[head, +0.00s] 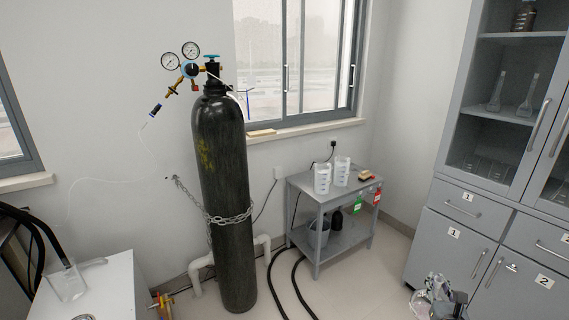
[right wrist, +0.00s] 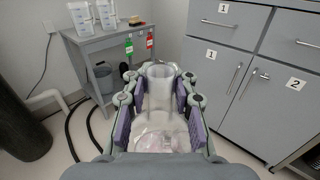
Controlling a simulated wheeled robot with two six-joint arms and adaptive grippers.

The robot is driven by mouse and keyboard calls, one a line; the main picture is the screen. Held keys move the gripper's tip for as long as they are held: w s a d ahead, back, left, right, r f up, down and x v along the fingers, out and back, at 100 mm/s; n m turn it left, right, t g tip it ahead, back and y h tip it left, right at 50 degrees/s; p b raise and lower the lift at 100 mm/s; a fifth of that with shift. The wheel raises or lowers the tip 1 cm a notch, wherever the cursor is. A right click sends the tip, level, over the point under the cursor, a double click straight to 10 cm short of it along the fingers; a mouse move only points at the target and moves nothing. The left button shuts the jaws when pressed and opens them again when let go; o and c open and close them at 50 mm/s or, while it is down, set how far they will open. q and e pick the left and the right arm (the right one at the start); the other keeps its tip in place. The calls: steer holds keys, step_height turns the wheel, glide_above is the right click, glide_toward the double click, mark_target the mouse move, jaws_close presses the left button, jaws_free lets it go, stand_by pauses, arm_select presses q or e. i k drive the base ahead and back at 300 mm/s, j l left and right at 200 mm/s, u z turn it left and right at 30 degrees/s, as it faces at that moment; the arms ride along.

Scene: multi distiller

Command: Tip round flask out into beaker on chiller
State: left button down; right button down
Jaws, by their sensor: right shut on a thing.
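My right gripper (head: 442,298) is at the bottom right of the head view, with clear glass at its jaws. In the right wrist view the gripper (right wrist: 158,95) is shut on the clear round flask (right wrist: 160,78). The flask's wide mouth points away from the wrist, and its lower part shows between the fingers. Its contents are hard to make out. A clear beaker (head: 68,284) stands on a white box-like unit (head: 105,292) at the lower left of the head view; I cannot tell for certain that this is the chiller. My left gripper is out of view.
A grey side table (head: 318,192) holds two graduated clear beakers (head: 322,179) and red and green tags. A dark gas cylinder (head: 222,190) is chained to the wall. Grey cabinets (head: 447,245) stand at the right. Black hoses (head: 297,275) cross the floor.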

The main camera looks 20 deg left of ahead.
mark_target(65, 279)
steer(key=i+u, duration=0.15)
steer(key=u, duration=0.3)
steer(key=i+u, duration=0.15)
steer(key=u, duration=0.35)
steer(key=i+l+u, duration=0.1)
steer(key=u, duration=0.35)
steer(key=i+l+u, duration=0.1)
steer(key=u, duration=0.35)
steer(key=l+u, duration=0.25)
steer(key=u, duration=0.25)
steer(key=i+l+u, duration=0.2)
steer(key=u, duration=0.25)
steer(key=i+l+u, duration=0.15)
steer(key=l+u, duration=0.25)
steer(key=i+l+u, duration=0.1)
steer(key=l+u, duration=0.2)
steer(key=u, duration=0.15)
steer(key=l+u, duration=0.45)
steer(key=i+j, duration=0.05)
steer(key=j, duration=0.05)
